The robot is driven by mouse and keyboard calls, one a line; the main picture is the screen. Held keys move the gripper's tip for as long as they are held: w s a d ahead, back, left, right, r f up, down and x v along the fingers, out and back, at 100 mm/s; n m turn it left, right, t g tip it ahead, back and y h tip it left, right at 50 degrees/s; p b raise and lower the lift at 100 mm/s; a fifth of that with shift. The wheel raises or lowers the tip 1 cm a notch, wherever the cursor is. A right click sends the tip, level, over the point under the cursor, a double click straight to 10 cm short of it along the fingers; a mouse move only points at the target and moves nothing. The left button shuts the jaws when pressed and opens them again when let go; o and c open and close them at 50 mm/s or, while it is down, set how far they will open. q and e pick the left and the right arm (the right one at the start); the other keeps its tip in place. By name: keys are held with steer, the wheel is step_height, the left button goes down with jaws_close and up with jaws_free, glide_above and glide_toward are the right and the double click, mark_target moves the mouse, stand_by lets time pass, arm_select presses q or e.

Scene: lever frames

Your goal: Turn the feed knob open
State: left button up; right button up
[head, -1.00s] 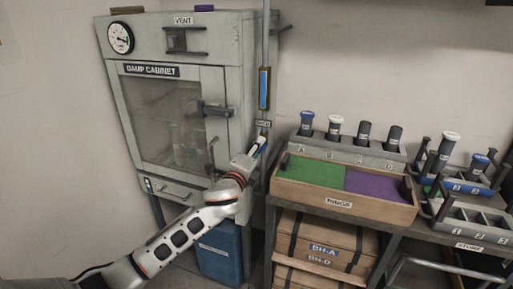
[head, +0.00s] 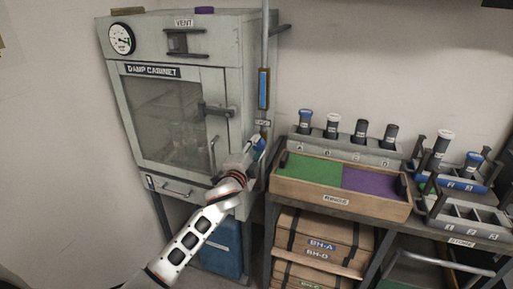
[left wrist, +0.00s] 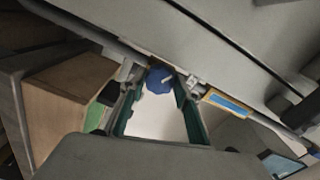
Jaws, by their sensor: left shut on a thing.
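The feed knob (left wrist: 158,79) is a blue, faceted knob with a pale pointer mark, on a pipe beside the damp cabinet (head: 190,82). In the left wrist view it sits between the tips of my left gripper (left wrist: 158,88), whose teal-lined fingers are shut on it. In the head view my left gripper (head: 258,146) is at the cabinet's right side, just below a small label (head: 263,123) on the pipe. The fingers and arm partly hide the knob there. My right gripper is not in view.
A sight tube with a blue strip (head: 264,88) runs up the pipe above the gripper. To the right, a bench holds a wooden tray (head: 335,200) with green and purple sections and a rack (head: 350,148) of capped vials. A blue container (head: 220,250) stands under the cabinet.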

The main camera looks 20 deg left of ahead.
arm_select(q)
steer(key=shift+d, duration=0.1)
steer(key=o, duration=0.8)
steer(key=shift+o, duration=0.2)
steer(key=shift+s, duration=0.1)
steer(key=s, duration=1.2)
steer(key=shift+a, duration=0.25)
steer(key=s+d+f+n+g+h, duration=0.1)
steer(key=s+f+n+g, duration=0.1)
steer(key=s+f, duration=0.5)
steer(key=s+d+f+n+g, duration=0.1)
steer(key=s+f+n+g, duration=0.15)
steer(key=f, duration=0.75)
steer(key=s+d+f+n+g, duration=0.1)
steer(key=s+f+n, duration=0.2)
steer(key=s+f, duration=0.4)
steer(key=s+f+n+g+h, duration=0.1)
steer(key=s+f+n+g, duration=0.1)
steer(key=s+f, duration=0.6)
steer(key=s+n, duration=0.1)
steer(key=s, duration=0.4)
steer(key=shift+s+d, duration=0.2)
steer(key=shift+d, duration=0.15)
